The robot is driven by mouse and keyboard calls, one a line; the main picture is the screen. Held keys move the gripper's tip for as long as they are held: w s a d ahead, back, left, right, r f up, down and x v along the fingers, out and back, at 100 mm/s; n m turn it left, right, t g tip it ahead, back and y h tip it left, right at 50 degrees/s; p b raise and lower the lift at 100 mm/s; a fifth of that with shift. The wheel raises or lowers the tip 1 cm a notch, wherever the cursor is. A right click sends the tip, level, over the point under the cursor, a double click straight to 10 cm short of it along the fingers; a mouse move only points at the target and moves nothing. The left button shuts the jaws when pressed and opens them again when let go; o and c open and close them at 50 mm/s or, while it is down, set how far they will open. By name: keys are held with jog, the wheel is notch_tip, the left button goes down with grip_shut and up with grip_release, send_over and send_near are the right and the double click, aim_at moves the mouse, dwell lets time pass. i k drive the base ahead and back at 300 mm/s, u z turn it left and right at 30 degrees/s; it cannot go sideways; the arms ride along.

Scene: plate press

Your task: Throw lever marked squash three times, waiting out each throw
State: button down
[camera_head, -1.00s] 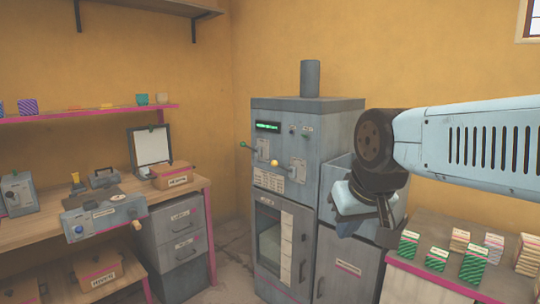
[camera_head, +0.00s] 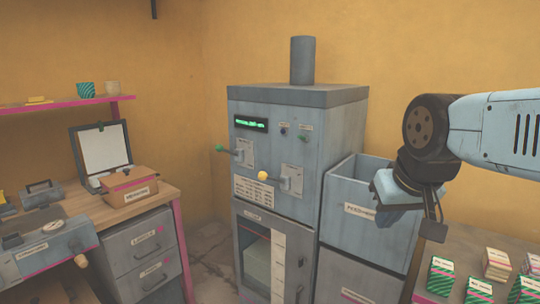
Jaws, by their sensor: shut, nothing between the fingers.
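The grey press cabinet (camera_head: 285,135) stands in the middle of the view, its front facing me at an angle. Its upper front carries a lever with a green knob (camera_head: 219,148) and, lower and to the right, a lever with a yellow knob (camera_head: 263,176). Both stick out to the left from pale plates. The lettering on the plates is too small to read, so I cannot tell which lever is marked squash. My gripper (camera_head: 436,229) is at the right, pointing down, shut and empty, well apart from both levers.
A green-lit display (camera_head: 251,123) sits above the levers. A grey open bin (camera_head: 358,212) stands right of the press, with small striped boxes (camera_head: 440,277) on a table beyond. A workbench with a labelled box (camera_head: 130,187) stands left. Space before the levers looks clear.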

aim_at(262, 176)
jog(key=u, duration=0.25)
jog(key=i, duration=1)
jog(key=u, duration=0.65)
